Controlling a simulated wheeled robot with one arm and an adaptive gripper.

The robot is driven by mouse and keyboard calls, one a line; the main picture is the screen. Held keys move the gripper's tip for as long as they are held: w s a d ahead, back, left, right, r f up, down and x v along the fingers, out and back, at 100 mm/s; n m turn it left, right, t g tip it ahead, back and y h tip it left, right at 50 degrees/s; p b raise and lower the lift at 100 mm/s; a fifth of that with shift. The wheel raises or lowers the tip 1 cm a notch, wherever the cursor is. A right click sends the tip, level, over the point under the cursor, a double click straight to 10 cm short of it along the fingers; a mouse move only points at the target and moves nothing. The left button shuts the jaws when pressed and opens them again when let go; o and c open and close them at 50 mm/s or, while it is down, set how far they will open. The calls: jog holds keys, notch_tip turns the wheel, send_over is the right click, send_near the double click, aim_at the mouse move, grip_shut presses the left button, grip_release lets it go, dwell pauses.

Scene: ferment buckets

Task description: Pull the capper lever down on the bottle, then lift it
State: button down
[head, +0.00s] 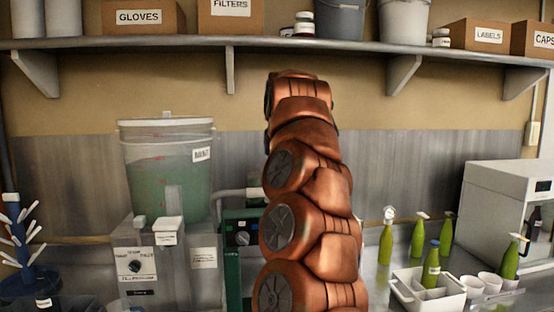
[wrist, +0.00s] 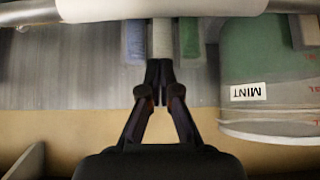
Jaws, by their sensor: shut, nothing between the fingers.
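My gripper (wrist: 159,72) is shut and empty in the wrist view, its fingertips together just short of a grey upright between blue and green posts. A pale horizontal bar (wrist: 160,10), which looks like the capper lever, crosses the top of that view; the fingertips appear apart from it. In the head view a pale bar (head: 238,193) shows left of my arm, above a green machine (head: 241,238) with a dial, probably the capper. My copper arm covers the middle of the head view and hides my gripper and most of this machine. No bottle shows at the capper.
A bucket labelled MINT (head: 168,165) stands on a filler (head: 165,260) at left. Green bottles (head: 386,240), a white crate (head: 428,292) and cups (head: 489,283) stand at right beside a white appliance (head: 505,215). A loaded shelf (head: 200,44) runs above.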

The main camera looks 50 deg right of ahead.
jog(key=s+f, duration=0.1)
jog(key=a+f, duration=0.1)
jog(key=shift+s+a+f+p, duration=0.2)
jog(key=shift+s+f+p, duration=0.2)
dwell(0.4)
jog(key=shift+s+f, duration=0.1)
jog(key=shift+f, duration=0.05)
dwell(0.4)
jog(key=shift+a, duration=0.1)
